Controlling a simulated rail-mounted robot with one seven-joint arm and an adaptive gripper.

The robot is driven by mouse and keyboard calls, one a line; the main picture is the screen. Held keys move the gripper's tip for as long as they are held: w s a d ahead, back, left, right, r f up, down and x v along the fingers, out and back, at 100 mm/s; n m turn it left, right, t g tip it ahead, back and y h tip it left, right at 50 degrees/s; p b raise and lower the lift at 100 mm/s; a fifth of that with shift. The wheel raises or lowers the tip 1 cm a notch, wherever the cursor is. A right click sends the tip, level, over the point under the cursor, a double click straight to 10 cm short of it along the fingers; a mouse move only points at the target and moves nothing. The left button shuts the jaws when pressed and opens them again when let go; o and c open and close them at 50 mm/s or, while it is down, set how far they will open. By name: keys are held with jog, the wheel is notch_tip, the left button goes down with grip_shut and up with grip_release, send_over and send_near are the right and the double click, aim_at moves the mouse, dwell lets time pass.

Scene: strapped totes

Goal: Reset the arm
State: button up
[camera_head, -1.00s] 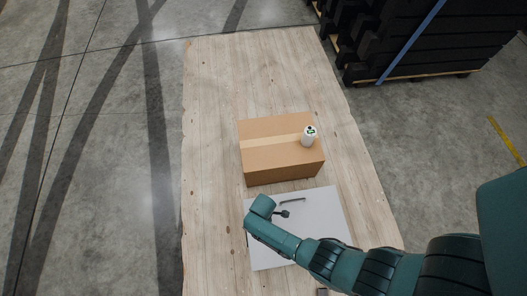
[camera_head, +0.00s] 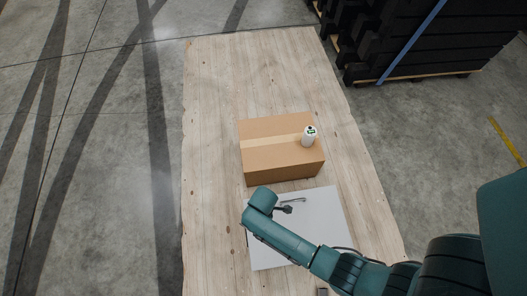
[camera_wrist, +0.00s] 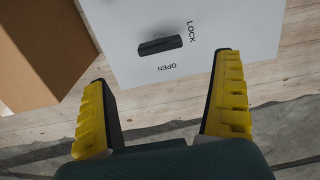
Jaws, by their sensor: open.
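My gripper (camera_wrist: 164,72) is open and empty, with its two yellow-ribbed fingers spread wide in the wrist view. Between and beyond the fingers is a white panel (camera_wrist: 215,35) with a dark lever (camera_wrist: 160,45). The words LOCK and OPEN are printed beside the lever. The fingers appear apart from the lever. In the head view my teal arm reaches over the white panel (camera_head: 318,228) from the lower right. Its wrist end is above the panel's far left corner. The fingers cannot be made out there.
A wooden surface (camera_head: 225,75) lies beneath. Strapped black totes (camera_head: 440,40) stand at the upper right.

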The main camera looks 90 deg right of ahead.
notch_tip(320, 180, up, 3)
jog(key=shift+r, duration=0.2)
dwell(0.5)
